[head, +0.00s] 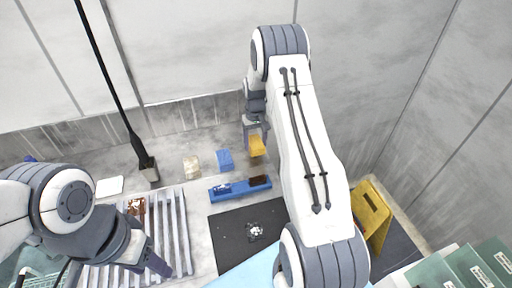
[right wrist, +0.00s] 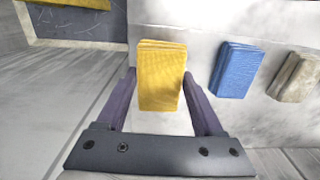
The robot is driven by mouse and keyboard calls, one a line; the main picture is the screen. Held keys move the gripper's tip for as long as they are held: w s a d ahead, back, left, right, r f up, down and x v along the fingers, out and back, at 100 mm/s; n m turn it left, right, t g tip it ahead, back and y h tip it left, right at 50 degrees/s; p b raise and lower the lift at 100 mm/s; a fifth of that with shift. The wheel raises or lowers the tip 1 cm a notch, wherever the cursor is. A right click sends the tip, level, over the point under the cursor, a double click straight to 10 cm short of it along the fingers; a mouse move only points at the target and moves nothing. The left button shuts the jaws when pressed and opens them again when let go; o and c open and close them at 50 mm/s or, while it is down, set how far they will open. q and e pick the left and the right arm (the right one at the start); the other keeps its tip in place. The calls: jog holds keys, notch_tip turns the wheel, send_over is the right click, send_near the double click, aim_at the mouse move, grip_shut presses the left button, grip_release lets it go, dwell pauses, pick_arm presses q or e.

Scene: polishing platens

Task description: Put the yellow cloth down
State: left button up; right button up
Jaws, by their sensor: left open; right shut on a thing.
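The yellow cloth (head: 256,146) is a small folded block at the back of the work surface in the head view. My right gripper (head: 255,130) is shut on it. In the right wrist view the yellow cloth (right wrist: 161,78) sits between the two fingers of my right gripper (right wrist: 163,95). I cannot tell whether the cloth touches the surface below. My left gripper (head: 155,268) is open and empty over the slatted rack (head: 178,215) at the lower left.
A blue cloth (head: 225,160) and a beige cloth (head: 191,166) lie left of the yellow one. A blue tray (head: 237,190) and a black mat (head: 230,232) lie in front. A dark pole (head: 134,140) stands at the left. A yellow stand (head: 371,212) is at the right.

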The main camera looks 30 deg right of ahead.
notch_tip(320, 180, down, 3)
jog(key=shift+s+f+p, duration=0.1)
jog(key=shift+f+p, duration=0.1)
jog(key=shift+p, duration=0.4)
jog(key=shift+f, duration=0.2)
jog(key=shift+f, duration=0.2)
jog(key=o, duration=1.3)
jog(key=shift+r, duration=0.15)
